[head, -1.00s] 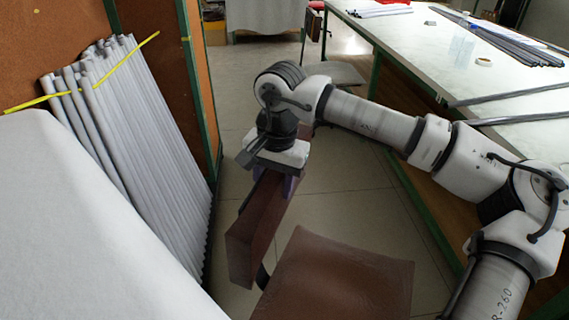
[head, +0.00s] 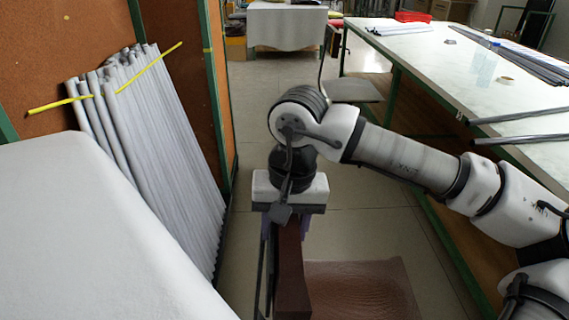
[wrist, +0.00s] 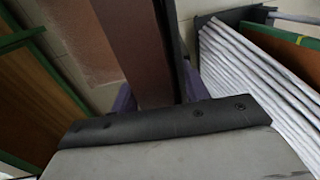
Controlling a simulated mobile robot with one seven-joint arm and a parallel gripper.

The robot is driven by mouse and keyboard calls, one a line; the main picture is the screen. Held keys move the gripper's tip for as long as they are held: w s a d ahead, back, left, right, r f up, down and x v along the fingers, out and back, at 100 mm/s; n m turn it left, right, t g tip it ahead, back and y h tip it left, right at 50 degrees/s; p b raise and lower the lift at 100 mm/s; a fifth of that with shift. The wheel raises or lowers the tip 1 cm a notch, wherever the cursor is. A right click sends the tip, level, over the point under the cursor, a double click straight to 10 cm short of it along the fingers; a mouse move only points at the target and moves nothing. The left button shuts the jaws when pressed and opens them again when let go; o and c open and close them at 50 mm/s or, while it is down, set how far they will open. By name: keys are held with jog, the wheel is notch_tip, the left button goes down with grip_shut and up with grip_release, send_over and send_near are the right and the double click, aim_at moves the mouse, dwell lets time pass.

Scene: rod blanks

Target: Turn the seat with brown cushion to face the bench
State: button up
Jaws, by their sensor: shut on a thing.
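The seat with brown cushion shows at the bottom of the head view, its seat cushion (head: 362,285) flat and cut off by the lower edge. Its narrow brown backrest (head: 291,268) stands on the cushion's left side. My gripper (head: 287,222) is above the backrest and shut on its top edge. In the wrist view the backrest (wrist: 140,50) runs between the two purple fingers, with the cushion (wrist: 78,38) beside it at the left. The bench (head: 440,75), a long pale-topped table with a green frame, stands to the right. The seat's legs are hidden.
A bundle of grey rods (head: 160,150) leans on the brown panels at left, with a white-covered surface (head: 90,230) in front. Another seat (head: 352,90) stands by the bench's far part. Rods (head: 520,115) overhang the bench's near edge. Tiled floor (head: 300,75) is clear up the middle.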

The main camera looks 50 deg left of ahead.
jog(key=o, duration=1.4)
notch_tip(320, 180, up, 14)
jog(key=shift+w+d+p, duration=0.4)
jog(key=shift+w, duration=0.05)
jog(key=shift+f, duration=0.1)
